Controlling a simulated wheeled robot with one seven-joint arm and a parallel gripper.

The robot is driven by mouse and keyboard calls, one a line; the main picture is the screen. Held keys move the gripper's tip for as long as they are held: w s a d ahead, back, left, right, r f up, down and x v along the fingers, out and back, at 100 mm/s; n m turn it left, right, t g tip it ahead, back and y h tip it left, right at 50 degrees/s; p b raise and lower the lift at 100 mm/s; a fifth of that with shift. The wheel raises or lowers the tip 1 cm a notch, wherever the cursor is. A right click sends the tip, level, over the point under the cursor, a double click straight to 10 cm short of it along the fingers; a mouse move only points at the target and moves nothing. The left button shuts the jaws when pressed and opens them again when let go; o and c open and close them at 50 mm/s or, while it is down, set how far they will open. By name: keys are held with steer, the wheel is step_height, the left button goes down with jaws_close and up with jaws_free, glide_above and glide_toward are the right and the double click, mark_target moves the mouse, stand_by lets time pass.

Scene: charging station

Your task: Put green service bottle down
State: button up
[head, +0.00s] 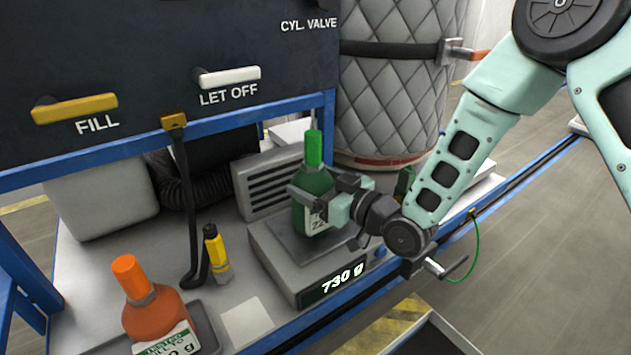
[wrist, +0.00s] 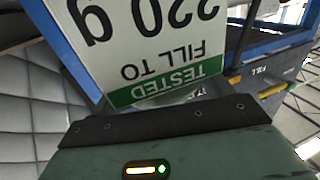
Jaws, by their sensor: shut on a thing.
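The green service bottle (head: 314,180) stands upright on the plate of a bench scale (head: 285,272), whose display reads 730 g. My gripper (head: 322,196) is shut around the bottle's body from the right, below its green cap. The bottle's lower part and white label show beneath the fingers. In the wrist view, the label (wrist: 150,45) fills the upper middle, upside down, reading "TESTED FILL TO 220 g". The fingertips are partly hidden by the bottle and hand.
An orange bottle (head: 158,308) stands in a dark tray at the front left. A yellow marker-like item (head: 216,250) stands near a hanging black hose. A grey louvred box (head: 268,186) is behind the scale. A quilted cylinder (head: 388,105) stands behind at right. A blue frame edges the bench.

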steer(key=shift+f, duration=0.1)
steer(key=o, duration=1.3)
